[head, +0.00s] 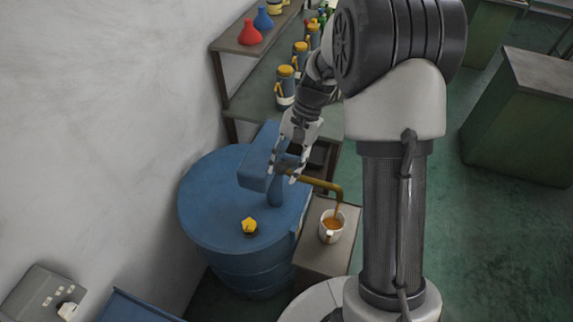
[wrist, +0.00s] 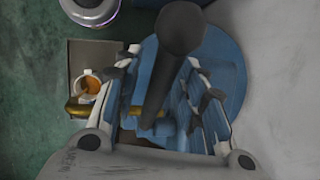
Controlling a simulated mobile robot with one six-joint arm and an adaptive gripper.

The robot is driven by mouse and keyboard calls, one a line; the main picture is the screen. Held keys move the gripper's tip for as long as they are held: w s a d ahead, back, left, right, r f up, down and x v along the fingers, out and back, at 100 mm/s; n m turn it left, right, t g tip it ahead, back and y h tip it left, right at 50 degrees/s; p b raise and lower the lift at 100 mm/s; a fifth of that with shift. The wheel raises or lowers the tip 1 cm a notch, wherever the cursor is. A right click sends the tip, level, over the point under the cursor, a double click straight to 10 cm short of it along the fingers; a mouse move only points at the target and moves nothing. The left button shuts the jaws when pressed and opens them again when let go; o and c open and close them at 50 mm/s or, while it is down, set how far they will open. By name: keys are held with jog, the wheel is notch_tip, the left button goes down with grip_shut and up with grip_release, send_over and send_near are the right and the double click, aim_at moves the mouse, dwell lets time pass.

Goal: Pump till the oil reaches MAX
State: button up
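A blue drum (head: 222,212) carries a blue pump (head: 258,168) with a bent brass spout (head: 325,185). The spout ends over a white cup (head: 325,236), which holds orange-brown oil (head: 333,223). The cup also shows in the wrist view (wrist: 80,96). No MAX mark is readable. My gripper (head: 284,176) is at the pump, its fingers apart. In the wrist view my gripper (wrist: 161,58) has its fingers on either side of a dark rod-like handle (wrist: 165,85). I see no clear finger contact with it.
The cup stands on a small grey-brown stand (head: 322,262) beside the drum. A yellow cap (head: 249,226) sits on the drum lid. Shelves (head: 262,88) behind hold yellow-topped cans (head: 286,82) and a red flask (head: 250,34).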

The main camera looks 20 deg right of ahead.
jog(key=shift+c, duration=0.4)
grip_shut()
